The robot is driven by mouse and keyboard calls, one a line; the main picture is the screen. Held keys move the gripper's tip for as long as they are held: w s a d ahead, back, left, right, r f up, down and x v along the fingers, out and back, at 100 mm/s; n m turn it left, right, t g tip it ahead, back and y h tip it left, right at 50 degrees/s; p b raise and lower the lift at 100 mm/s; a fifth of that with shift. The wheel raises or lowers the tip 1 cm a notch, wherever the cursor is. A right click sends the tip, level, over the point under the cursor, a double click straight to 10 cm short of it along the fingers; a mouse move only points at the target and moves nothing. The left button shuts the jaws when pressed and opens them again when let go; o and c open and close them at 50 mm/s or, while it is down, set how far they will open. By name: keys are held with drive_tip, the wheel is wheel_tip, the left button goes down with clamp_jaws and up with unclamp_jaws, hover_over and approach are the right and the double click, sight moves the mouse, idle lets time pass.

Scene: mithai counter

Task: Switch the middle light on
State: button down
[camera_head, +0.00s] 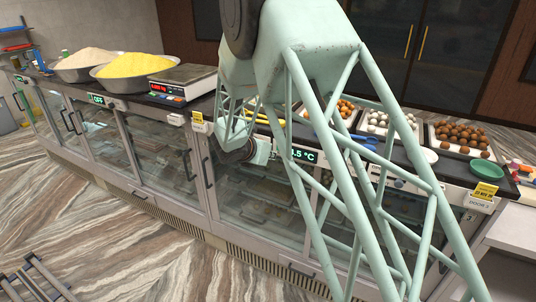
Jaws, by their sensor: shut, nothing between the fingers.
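A long glass-fronted counter (203,222) runs across the view. Its front rail carries small panels: one display reads "OFF" (98,99), and a green-lit display (304,155) reads what looks like 4.5 °C, partly covered by my arm. A small white unit (176,119) sits on the rail left of a yellow label. I cannot tell which part is the middle light's switch or whether that light is lit. My gripper (275,157) shows only as a small dark end beyond my wrist, close to the rail just left of the temperature display. It appears shut and empty; its fingertips are not clear.
On the counter top are a bowl of yellow sweets (133,66), a scale (184,80), and trays of round sweets (462,137). A green bowl (487,170) stands at the right. Door handles (188,165) stick out from the front. The striped floor in front is mostly clear.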

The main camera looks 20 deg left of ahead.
drive_tip(key=shift+w+d+f+p, duration=0.1)
drive_tip(key=shift+w+f+p, duration=0.15)
drive_tip(key=shift+w, duration=0.65)
drive_tip(key=shift+w+d+f+p, duration=0.15)
drive_tip(key=shift+w+f, duration=0.15)
drive_tip(key=shift+w, duration=0.65)
drive_tip(key=shift+w+a+f+p, duration=0.1)
drive_tip(key=shift+w+f+p, duration=0.15)
drive_tip(key=shift+w, duration=0.65)
drive_tip(key=shift+w+f+b, duration=0.1)
drive_tip(key=shift+f+b, duration=0.15)
drive_tip(key=shift+b, duration=0.85)
drive_tip(key=shift+r, duration=0.35)
drive_tip(key=shift+w+r+p, duration=0.1)
drive_tip(key=shift+r+p, duration=0.2)
drive_tip(key=shift+r, duration=0.25)
drive_tip(key=b, duration=0.3)
approach(277, 149)
drive_tip(key=s+f+v, duration=0.1)
drive_tip(key=v, duration=0.6)
drive_tip(key=shift+d, duration=0.65)
